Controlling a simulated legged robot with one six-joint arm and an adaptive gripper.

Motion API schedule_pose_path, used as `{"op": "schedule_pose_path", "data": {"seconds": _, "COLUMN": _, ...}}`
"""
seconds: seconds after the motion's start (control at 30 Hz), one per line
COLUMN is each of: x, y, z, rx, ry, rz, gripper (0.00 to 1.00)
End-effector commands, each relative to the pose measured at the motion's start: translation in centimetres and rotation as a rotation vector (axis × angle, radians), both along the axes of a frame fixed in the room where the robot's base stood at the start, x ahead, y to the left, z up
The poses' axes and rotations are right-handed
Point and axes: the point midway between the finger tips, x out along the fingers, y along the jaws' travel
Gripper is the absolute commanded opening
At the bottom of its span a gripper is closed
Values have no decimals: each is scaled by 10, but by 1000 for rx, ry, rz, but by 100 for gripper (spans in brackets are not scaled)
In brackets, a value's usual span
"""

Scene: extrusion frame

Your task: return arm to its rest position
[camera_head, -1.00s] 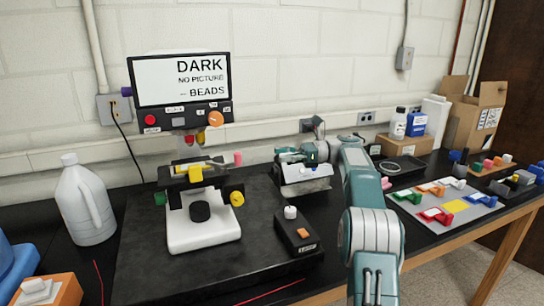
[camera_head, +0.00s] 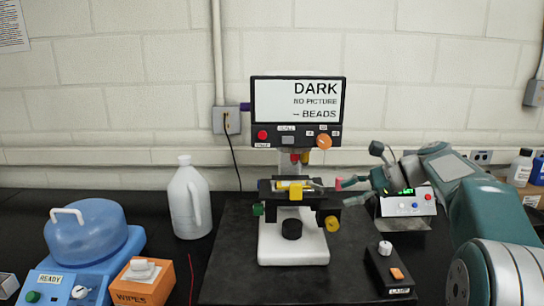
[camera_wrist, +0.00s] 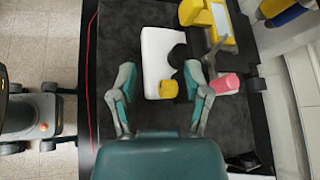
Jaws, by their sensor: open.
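My gripper (camera_head: 372,179) is between the microscope and the small box with the green display in the head view. In the wrist view its two fingers (camera_wrist: 161,74) are spread wide, with nothing held between them. My arm reaches in from the right.
The screen (camera_head: 297,101) above the microscope reads DARK, NO PICTURE, BEADS. The display box (camera_head: 408,207) is close behind the gripper. A white jug (camera_head: 189,203), blue centrifuge (camera_head: 84,245) and wipes box (camera_head: 143,284) stand left.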

Motion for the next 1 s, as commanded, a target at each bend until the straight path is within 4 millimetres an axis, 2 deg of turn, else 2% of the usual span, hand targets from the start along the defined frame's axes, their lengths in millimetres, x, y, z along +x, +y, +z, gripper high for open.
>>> {"op": "schedule_pose_path", "data": {"seconds": 0.03, "x": -16, "y": 11, "z": 2, "rx": -65, "ry": -37, "rz": 20, "gripper": 62}}
{"op": "schedule_pose_path", "data": {"seconds": 0.2, "x": -65, "y": 35, "z": -7, "rx": -291, "ry": -161, "rz": 105, "gripper": 62}}
{"op": "schedule_pose_path", "data": {"seconds": 0.43, "x": -138, "y": 51, "z": -30, "rx": -598, "ry": -343, "rz": 278, "gripper": 62}}
{"op": "schedule_pose_path", "data": {"seconds": 0.8, "x": -254, "y": 44, "z": -84, "rx": -1074, "ry": -660, "rz": 677, "gripper": 62}}
{"op": "schedule_pose_path", "data": {"seconds": 1.0, "x": -298, "y": 31, "z": -117, "rx": -1288, "ry": -818, "rz": 917, "gripper": 62}}
